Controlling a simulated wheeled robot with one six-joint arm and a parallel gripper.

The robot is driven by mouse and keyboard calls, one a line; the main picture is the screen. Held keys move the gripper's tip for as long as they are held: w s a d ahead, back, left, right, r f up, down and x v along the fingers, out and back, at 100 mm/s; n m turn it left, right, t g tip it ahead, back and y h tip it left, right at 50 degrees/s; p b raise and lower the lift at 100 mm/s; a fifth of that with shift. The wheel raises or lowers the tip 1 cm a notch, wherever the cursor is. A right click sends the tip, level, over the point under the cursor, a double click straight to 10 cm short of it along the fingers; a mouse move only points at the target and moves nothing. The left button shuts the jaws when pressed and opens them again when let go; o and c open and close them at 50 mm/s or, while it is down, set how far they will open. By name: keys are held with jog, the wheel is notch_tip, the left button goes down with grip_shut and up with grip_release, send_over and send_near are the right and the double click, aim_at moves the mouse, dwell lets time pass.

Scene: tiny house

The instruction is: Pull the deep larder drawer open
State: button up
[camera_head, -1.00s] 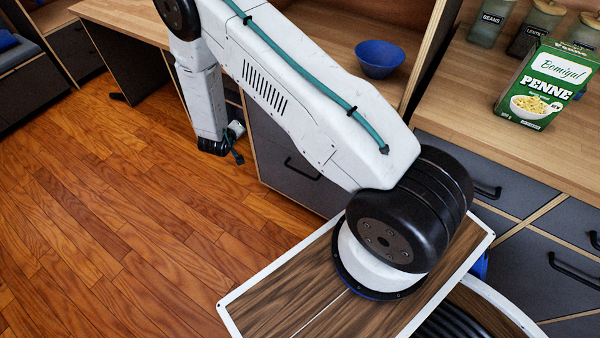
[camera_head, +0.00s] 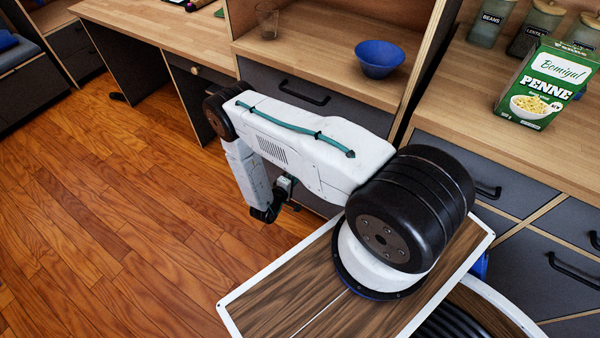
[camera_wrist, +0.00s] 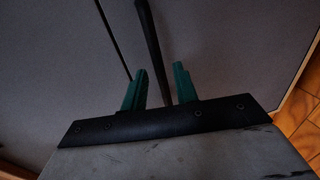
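The grey front of the deep lower drawer is mostly hidden behind my arm in the head view. In the wrist view, a plain grey front (camera_wrist: 230,50) fills most of the picture. A dark bar handle (camera_wrist: 152,40) runs down from the top edge towards my gripper (camera_wrist: 159,80). The two green fingers are apart, and the lower end of the handle appears between them. I see a gap beside the handle, so the fingers do not look closed on it. The fingertips are hidden by my arm in the head view.
An upper drawer with a black handle (camera_head: 304,92) sits above, under a shelf with a blue bowl (camera_head: 380,58) and a glass (camera_head: 267,20). A penne box (camera_head: 545,85) and jars stand on the right counter. Wooden floor (camera_head: 110,210) is clear at left.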

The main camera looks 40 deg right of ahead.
jog(key=shift+x, duration=1.5)
grip_shut()
jog(key=shift+a, duration=0.1)
